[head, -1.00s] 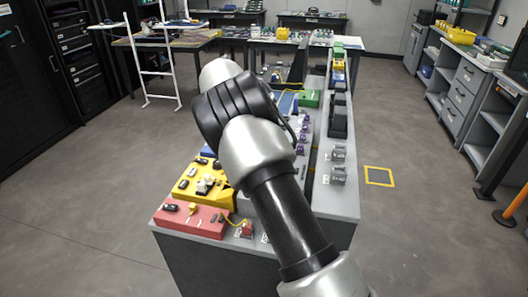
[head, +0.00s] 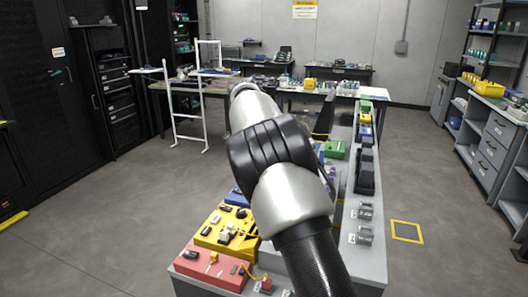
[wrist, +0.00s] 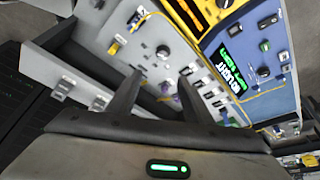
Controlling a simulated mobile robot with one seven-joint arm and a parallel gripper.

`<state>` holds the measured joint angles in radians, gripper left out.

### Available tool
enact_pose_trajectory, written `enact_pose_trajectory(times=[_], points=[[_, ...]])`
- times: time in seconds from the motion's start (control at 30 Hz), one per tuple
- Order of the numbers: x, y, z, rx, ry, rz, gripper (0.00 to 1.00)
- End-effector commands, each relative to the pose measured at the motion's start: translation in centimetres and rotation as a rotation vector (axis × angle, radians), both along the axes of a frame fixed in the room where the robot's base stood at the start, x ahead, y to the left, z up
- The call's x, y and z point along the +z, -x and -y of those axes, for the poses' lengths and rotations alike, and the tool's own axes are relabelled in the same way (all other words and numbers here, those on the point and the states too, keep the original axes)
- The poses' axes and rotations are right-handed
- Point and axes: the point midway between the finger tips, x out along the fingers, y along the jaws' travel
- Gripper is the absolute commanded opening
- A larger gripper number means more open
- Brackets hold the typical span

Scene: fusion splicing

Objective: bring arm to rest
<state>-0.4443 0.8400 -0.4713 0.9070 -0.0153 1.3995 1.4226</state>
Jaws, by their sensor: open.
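My arm (head: 292,192) reaches forward over the long grey workbench (head: 372,268) in the head view. Its far end hides my gripper there. In the wrist view my gripper (wrist: 157,92) shows two dark fingers spread apart, with nothing held between them. Below the fingers lies a grey panel (wrist: 150,45) with small parts and a knob on it. A blue panel (wrist: 240,62) with green lettering and a yellow panel (wrist: 188,22) lie beyond, apart from the fingers.
A red block (head: 208,270) and a yellow block (head: 226,232) with small parts stand at the bench's near left. A white frame (head: 188,115) stands at the back left. Drawers (head: 500,135) line the right side. The floor (head: 110,235) left of the bench is clear.

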Motion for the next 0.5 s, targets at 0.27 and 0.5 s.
enact_pose_trajectory(times=[0.27,0.5], points=[[8.9,6.3,4.8,0.202,-0.145,-0.011,0.46],[14.5,14.2,6.8,0.463,-0.219,0.02,0.46]])
